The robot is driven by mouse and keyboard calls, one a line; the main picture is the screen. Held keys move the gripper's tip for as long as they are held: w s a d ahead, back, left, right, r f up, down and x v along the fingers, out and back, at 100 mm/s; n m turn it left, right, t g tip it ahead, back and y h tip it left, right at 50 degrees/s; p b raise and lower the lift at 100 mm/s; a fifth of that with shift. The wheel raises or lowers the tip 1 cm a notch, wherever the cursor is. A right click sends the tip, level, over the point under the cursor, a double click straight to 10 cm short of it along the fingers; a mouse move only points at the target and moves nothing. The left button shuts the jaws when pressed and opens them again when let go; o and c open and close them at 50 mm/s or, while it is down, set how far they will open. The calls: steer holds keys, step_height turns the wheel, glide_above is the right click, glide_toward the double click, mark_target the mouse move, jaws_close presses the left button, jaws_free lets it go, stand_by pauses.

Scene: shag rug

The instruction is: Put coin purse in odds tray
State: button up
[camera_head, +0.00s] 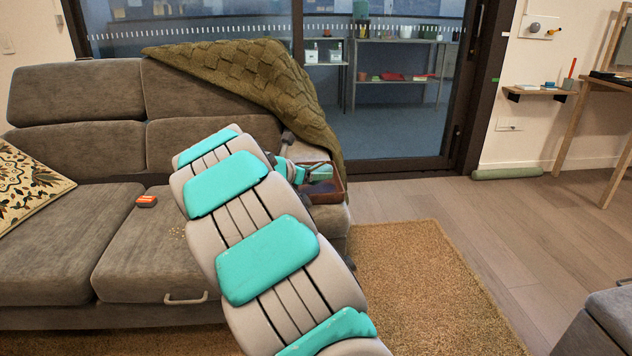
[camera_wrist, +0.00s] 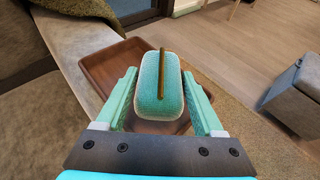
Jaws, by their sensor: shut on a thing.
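The coin purse (camera_wrist: 148,82) is a rounded teal pouch with a pale edge and a brass-coloured strip across it. In the wrist view my gripper (camera_wrist: 159,76) is shut on it, one finger at each side. The odds tray (camera_wrist: 101,70) is a brown, shallow, square-cornered tray behind and below the purse in that view. In the head view the tray (camera_head: 329,195) sits on the right arm of the sofa. My arm hides part of the tray there, and the purse is hard to make out. The purse overlaps the tray in the wrist view; I cannot tell whether they touch.
The grey sofa (camera_head: 70,205) fills the left, with an olive knitted throw (camera_head: 245,75) draped over its back and right end. A small orange object (camera_head: 147,201) lies on the seat. A patterned cushion (camera_head: 25,185) is at far left.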

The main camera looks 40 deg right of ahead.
mark_target(316, 191)
steer(key=shift+w+d, duration=0.25)
steer(key=shift+d, duration=0.05)
steer(key=shift+w+d+f, duration=0.1)
steer(key=shift+d+f, duration=0.05)
steer(key=shift+f, duration=1.6)
steer(key=shift+f, duration=0.15)
steer(key=o, duration=1.1)
steer(key=shift+f, duration=0.1)
steer(key=shift+o, duration=0.2)
